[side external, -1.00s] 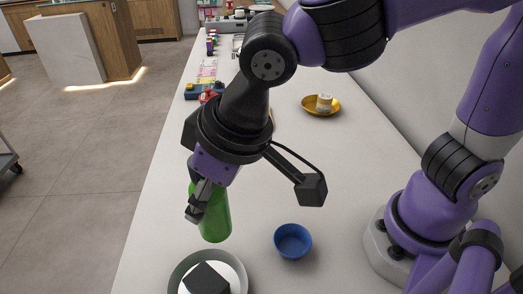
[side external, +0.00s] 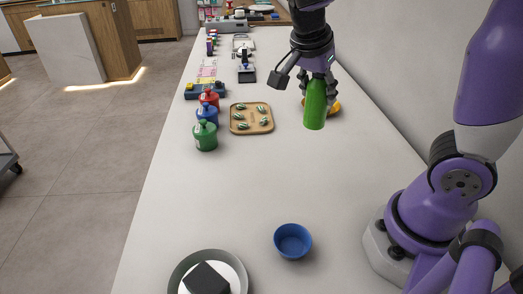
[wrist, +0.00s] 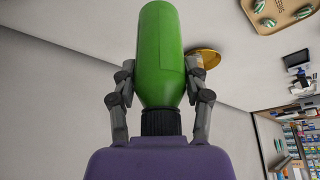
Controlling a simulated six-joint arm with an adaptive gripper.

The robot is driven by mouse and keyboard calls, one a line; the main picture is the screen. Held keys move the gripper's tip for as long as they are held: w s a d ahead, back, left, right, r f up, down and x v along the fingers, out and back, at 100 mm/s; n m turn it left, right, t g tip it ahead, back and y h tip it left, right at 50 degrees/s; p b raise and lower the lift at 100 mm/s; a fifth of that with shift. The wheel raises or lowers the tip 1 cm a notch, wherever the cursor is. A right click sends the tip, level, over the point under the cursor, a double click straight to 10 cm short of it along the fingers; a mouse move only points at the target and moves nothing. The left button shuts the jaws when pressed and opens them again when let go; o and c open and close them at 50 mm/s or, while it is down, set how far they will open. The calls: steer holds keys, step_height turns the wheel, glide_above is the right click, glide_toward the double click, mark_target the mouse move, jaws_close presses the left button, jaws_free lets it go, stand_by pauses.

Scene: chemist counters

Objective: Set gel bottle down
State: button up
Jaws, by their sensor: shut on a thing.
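The green gel bottle (side external: 315,106) hangs below my gripper (side external: 320,84) in the side view, toward the far right of the counter. My gripper is shut on the bottle, with a finger on each side. In the wrist view the bottle (wrist: 162,60) fills the middle, its dark cap (wrist: 160,122) toward my palm and its base pointing away. The bottle looks upright or slightly tilted, base down. Whether its base touches the counter (side external: 230,190) is hard to tell; it appears held above it.
A yellow dish (side external: 336,107) is partly hidden behind the bottle. A tan tray (side external: 251,130) with several green striped items lies left of it. Red, blue and green jars (side external: 205,137) stand along the left edge. A blue bowl (side external: 293,241) and grey bowl (side external: 176,277) are near. The middle counter is clear.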

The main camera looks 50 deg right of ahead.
steer(key=shift+m, duration=0.3)
steer(key=shift+s+d+f, duration=0.4)
steer(key=shift+d+f, duration=1.4)
steer(key=shift+d, duration=0.2)
steer(key=shift+s+d+f, duration=0.35)
steer(key=shift+d+f, duration=1.5)
steer(key=shift+d, duration=0.2)
steer(key=shift+s+d+f, duration=0.4)
steer(key=shift+d+f, duration=1.4)
steer(key=shift+d, duration=0.2)
steer(key=shift+f, duration=0.15)
steer(key=o, duration=1.2)
steer(key=shift+o, duration=0.2)
